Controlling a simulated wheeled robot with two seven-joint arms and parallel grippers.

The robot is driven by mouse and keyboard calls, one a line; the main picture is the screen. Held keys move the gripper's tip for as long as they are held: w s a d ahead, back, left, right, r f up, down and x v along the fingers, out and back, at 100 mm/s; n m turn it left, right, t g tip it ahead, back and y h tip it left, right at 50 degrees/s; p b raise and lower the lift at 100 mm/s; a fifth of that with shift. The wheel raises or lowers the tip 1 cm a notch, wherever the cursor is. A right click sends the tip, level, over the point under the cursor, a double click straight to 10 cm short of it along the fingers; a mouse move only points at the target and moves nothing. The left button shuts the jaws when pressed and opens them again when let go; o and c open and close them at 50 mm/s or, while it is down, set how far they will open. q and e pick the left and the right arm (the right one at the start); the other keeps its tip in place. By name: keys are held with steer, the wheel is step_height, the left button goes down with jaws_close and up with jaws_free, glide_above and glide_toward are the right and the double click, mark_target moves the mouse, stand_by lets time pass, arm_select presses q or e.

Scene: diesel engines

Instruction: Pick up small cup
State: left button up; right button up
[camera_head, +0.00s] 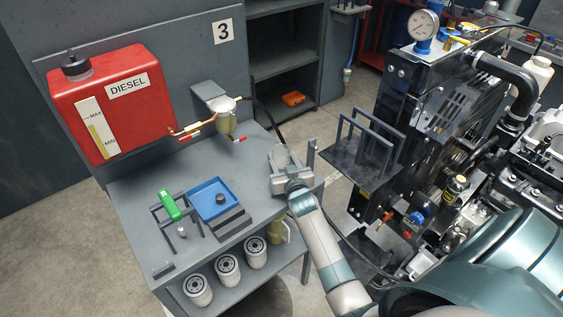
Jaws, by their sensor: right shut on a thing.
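A small, clear, pale cup (282,153) shows faintly at the tip of my right gripper (288,167), near the right end of the grey bench (148,188). My right gripper is shut on the cup. The gripper's own body hides part of the cup, and its outline is hard to make out. My left gripper is not in view.
A red diesel tank (104,105) and a filter bowl with a red-handled valve (226,118) stand at the back. White filters (227,268) stand below. A large engine fills the right.

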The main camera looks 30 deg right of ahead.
step_height(320, 180, up, 8)
steer(key=b, duration=0.1)
steer(key=shift+r, duration=0.25)
stand_by(0.4)
steer(key=s+a+r+n+y+b, duration=0.1)
steer(key=s+a+r+y, duration=0.1)
steer(key=s+a+r, duration=0.2)
steer(key=s+a+r+n+y+b, duration=0.2)
steer(key=s+a, duration=0.8)
steer(key=a, duration=0.8)
step_height(320, 180, up, 2)
steer(key=shift+r+n+t+y+b, duration=0.15)
steer(key=shift+n+t+y+b, duration=0.15)
steer(key=shift+t+y, duration=0.15)
